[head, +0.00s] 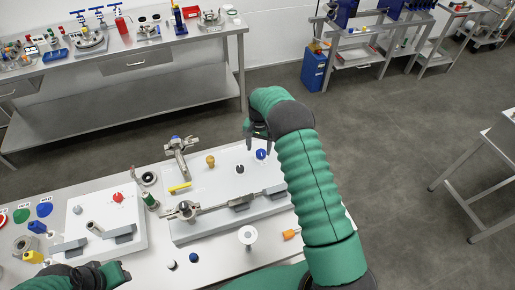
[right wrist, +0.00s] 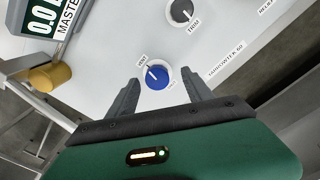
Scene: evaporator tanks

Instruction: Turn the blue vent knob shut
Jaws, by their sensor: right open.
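The blue vent knob (right wrist: 157,77) sits on a white panel (right wrist: 110,60) in the right wrist view, with a white pointer line on its face and small labels beside it. It also shows in the head view (head: 261,155), at the right back of the panel. My right gripper (right wrist: 163,88) is open, with one finger on each side of the knob; whether the fingers touch it I cannot tell. In the head view my right gripper (head: 257,143) is over the knob. My left gripper (head: 100,275) is at the lower left, and its jaws are not clear.
A dark trim knob (right wrist: 181,12), a yellow knob (right wrist: 50,76) and a display (right wrist: 40,20) are near the blue knob. A metal clamp fitting (head: 181,148) stands on the panel's back left. A black knob (head: 240,169) is close by.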

